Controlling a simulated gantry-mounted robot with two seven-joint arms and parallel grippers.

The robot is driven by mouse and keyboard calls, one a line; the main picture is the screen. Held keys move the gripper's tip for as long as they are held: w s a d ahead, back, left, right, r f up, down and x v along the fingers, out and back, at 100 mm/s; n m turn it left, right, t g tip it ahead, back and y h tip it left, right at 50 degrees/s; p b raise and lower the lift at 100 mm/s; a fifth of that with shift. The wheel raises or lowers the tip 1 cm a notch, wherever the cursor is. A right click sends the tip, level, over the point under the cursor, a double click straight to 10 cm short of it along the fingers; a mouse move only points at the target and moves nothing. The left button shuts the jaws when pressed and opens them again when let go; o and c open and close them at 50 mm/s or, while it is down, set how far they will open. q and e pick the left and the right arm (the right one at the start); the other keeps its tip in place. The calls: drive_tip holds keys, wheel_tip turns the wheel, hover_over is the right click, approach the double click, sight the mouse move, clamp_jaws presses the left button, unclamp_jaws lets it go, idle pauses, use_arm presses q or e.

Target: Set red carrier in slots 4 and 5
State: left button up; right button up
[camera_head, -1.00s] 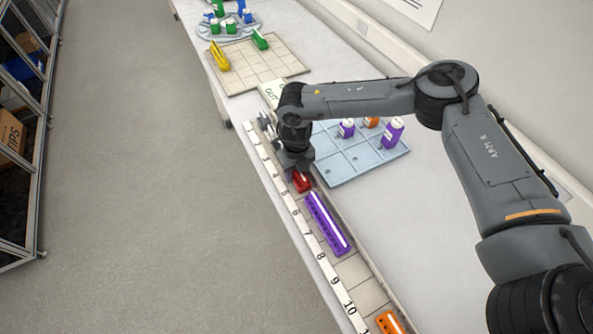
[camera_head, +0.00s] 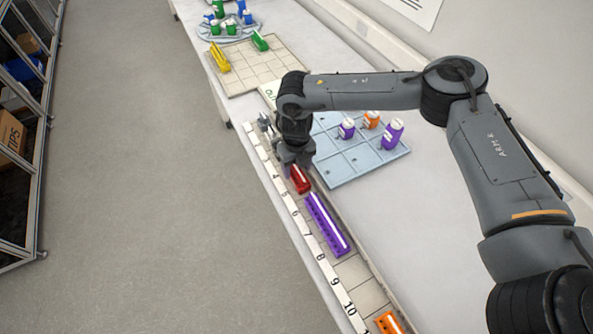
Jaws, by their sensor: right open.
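The red carrier (camera_head: 300,180) lies in the numbered rail (camera_head: 350,272), beside the labels 4 and 5, just up the rail from the purple carrier (camera_head: 326,224). My right gripper (camera_head: 294,163) is open directly above the upper end of the red carrier and hides part of it. I cannot tell whether its fingers touch the carrier. My left gripper is not in view.
An orange carrier (camera_head: 390,322) sits far down the rail. A blue tray (camera_head: 340,172) with purple and orange bottles is right of the gripper. A beige grid (camera_head: 265,66) holds yellow and green carriers. The rail between purple and orange is empty.

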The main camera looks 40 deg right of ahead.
sight(296, 168)
wheel_tip(296, 168, up, 9)
drive_tip(key=shift+p, duration=0.3)
idle(0.5)
